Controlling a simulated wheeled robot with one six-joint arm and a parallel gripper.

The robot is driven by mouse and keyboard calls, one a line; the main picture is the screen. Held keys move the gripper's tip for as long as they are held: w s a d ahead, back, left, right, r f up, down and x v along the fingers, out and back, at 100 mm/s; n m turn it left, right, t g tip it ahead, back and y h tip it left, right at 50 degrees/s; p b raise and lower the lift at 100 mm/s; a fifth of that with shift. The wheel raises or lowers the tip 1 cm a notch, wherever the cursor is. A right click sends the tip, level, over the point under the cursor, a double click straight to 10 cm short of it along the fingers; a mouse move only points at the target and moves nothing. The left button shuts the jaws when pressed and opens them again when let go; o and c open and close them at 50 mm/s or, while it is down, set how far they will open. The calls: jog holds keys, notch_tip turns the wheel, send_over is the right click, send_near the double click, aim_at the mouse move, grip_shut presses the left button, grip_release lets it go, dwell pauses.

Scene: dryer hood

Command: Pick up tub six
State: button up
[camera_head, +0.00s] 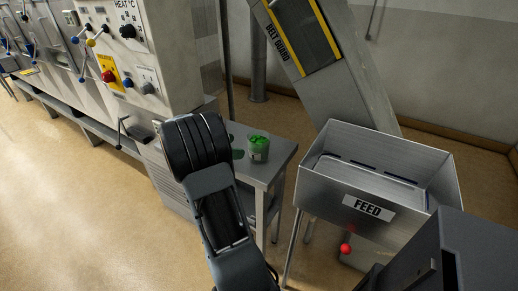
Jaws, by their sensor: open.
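A small clear or grey tub (259,154) with bright green contents stands upright on a steel side table (280,160). A mark on its front is too small to read, so I cannot tell whether it is tub six. A darker green patch (238,154) shows just left of it, partly behind my arm; I cannot tell what it is. My arm rises from the bottom middle, and its dark end section is left of the tub in the picture. My gripper's fingers do not show.
A steel feed hopper (367,208) labelled FEED stands right of the table, with a red knob (346,249) below it. A sloping chute marked BELT GUARD (340,75) rises behind. A control panel (130,50) with knobs is at upper left. Floor at left (70,190) is clear.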

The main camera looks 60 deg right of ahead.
aim_at(249, 147)
jog(key=shift+b+x, duration=0.5)
jog(key=shift+x, duration=3.7)
jog(key=shift+s+a, duration=0.1)
jog(key=shift+s, duration=0.05)
jog(key=shift+c, duration=0.5)
jog(key=c, duration=0.8)
